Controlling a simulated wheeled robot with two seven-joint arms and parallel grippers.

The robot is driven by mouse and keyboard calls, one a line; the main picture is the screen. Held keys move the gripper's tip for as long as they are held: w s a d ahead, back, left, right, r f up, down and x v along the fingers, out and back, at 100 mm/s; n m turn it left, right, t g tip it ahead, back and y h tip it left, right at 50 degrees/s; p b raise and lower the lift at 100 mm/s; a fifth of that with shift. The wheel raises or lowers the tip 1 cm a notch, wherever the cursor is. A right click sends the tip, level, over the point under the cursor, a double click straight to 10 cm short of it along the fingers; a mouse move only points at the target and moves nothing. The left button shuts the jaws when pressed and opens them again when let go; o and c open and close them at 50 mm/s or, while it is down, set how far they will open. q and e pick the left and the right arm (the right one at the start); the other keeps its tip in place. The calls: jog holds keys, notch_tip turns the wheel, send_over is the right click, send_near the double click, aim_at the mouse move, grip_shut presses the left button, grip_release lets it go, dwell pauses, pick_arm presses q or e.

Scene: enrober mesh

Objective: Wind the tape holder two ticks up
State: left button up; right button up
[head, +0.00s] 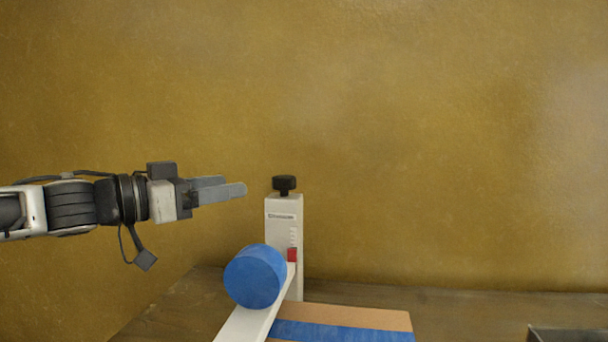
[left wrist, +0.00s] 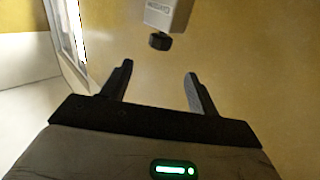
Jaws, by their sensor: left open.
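The tape holder stands on the table as a white upright post (head: 283,232) with a black knob (head: 284,184) on top. Tick marks run down its front near a red marker (head: 292,255). A white arm (head: 247,322) slopes toward me from the post, and a blue tape roll (head: 255,276) sits beside it. My left gripper (head: 240,190) is open and empty, left of the knob and at about its height, apart from it. In the left wrist view the black knob (left wrist: 160,41) shows ahead of the two spread fingers. My right gripper is not in view.
A cardboard box (head: 345,318) with a blue tape strip lies on the wooden table (head: 460,307), right of the post's foot. A dark object (head: 568,334) is at the lower right edge. A yellow-brown wall (head: 430,140) stands behind. The space around the knob looks clear.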

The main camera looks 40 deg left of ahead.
aim_at(289, 176)
pick_arm(q)
jog(key=p+x, duration=0.4)
jog(key=x, duration=0.9)
jog(key=shift+w+d, duration=0.1)
jog(key=shift+w, duration=0.05)
jog(key=shift+w+f, duration=0.1)
jog(key=shift+w, duration=0.3)
jog(key=c, duration=1)
